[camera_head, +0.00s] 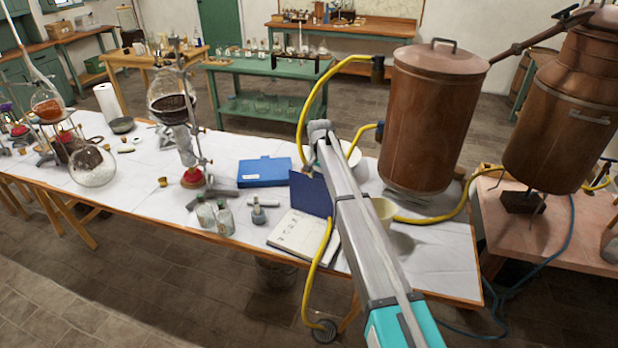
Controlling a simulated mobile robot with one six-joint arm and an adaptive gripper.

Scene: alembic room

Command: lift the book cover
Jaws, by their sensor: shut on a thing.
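The open book (303,236) lies near the front edge of the white-covered table, with a pale printed page facing up. Its dark blue cover (309,194) stands raised, steeply tilted at the back of the page. My arm reaches in from the lower right and partly hides the book's right side. My gripper (313,166) is at the arm's far end, by the upper edge of the cover, and is shut on it. The fingertips are mostly hidden behind my arm, so the exact contact is not clear.
A blue case (264,172) lies behind the book. Small glass bottles (215,217) and a grey stoppered piece (258,212) stand to its left. A cream cup (382,211) is right of my arm. A large copper vessel (432,120) and yellow hoses (440,213) crowd the right.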

